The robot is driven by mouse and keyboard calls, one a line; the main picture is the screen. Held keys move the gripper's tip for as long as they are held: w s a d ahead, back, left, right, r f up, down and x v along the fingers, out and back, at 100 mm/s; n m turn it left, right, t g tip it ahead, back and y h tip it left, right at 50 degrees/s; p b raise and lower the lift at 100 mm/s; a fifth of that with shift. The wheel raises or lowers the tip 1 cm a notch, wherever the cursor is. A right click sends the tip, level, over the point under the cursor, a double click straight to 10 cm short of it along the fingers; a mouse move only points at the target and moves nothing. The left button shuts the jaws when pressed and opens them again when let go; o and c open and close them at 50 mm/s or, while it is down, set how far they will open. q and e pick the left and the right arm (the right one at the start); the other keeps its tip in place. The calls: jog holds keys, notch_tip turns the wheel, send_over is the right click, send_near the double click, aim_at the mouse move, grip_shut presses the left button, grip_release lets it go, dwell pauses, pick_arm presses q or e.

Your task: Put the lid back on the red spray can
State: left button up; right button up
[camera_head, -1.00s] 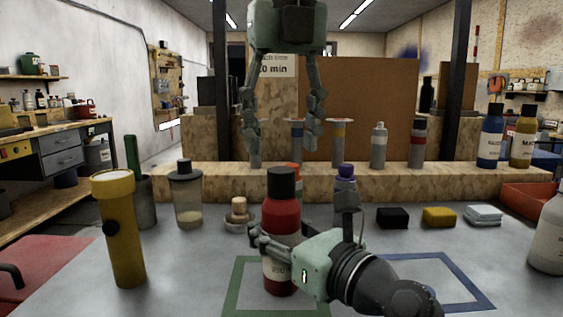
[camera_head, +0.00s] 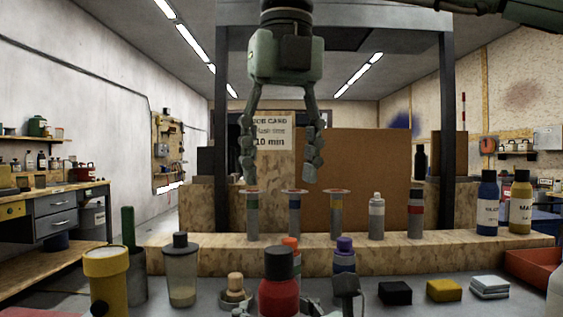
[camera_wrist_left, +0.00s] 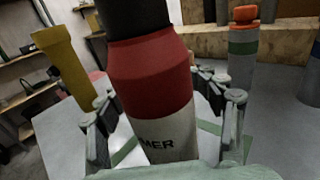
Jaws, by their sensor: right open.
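The red spray can (camera_head: 279,298) stands at the bottom middle of the head view, its lower part cut off by the frame. A black lid (camera_head: 279,262) sits on its top; in the left wrist view the black top (camera_wrist_left: 137,15) meets the red shoulder (camera_wrist_left: 150,75) directly. My left gripper (camera_wrist_left: 170,115) has its fingers on both sides of the can's white lower label, with gaps showing beside the can. It looks open; only bits show at the head view's lower edge. My right gripper (camera_head: 285,178) hangs open and empty, fingers down, above the back ledge.
A yellow flashlight (camera_head: 106,275) and a clear black-capped jar (camera_head: 181,272) stand left. Behind the can are an orange-capped can (camera_head: 290,246) and a purple-capped can (camera_head: 344,258). Several cylinders and bottles line the wooden ledge (camera_head: 400,243). A black block (camera_head: 395,293) lies right.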

pick_arm(q)
jog(key=shift+d, duration=0.1)
jog(key=v, duration=1.2)
